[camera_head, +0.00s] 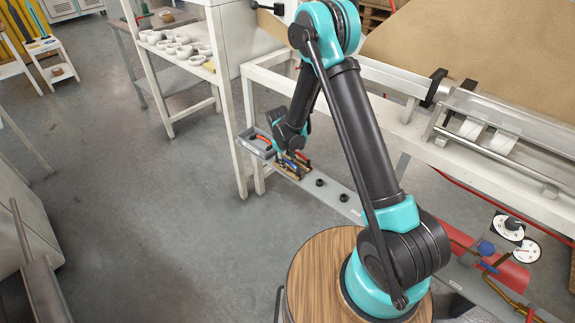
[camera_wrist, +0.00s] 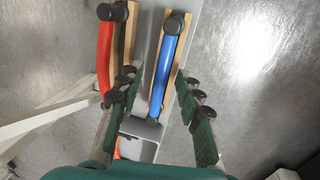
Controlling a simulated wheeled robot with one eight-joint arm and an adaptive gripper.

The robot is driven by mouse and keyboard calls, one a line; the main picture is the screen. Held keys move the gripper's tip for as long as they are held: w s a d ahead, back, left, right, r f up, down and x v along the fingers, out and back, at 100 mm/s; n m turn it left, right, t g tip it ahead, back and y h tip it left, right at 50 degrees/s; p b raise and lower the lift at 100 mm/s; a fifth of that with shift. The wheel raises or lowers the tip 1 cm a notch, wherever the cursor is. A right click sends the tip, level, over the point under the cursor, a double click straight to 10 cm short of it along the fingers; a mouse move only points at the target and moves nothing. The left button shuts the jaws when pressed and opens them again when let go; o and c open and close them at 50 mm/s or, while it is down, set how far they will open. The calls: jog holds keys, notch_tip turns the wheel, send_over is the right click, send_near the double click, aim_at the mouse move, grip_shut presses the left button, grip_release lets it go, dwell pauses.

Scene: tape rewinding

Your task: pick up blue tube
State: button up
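The blue tube (camera_wrist: 164,72) lies lengthwise on a wooden strip, with black end fittings, in the wrist view. It runs between the two fingers of my gripper (camera_wrist: 158,88), which is open with green inner pads. Most of the tube is hidden there by my arm.
A red tube (camera_wrist: 104,55) lies left of the blue one, close to my left finger. A white bench frame (camera_head: 247,130) stands close by; open floor lies to the left.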

aim_at(288, 161)
jog(key=shift+f, duration=0.35)
grip_shut()
jog(key=shift+r, duration=0.15)
notch_tip(288, 161, up, 20)
dwell(0.7)
jog(key=shift+d, duration=0.1)
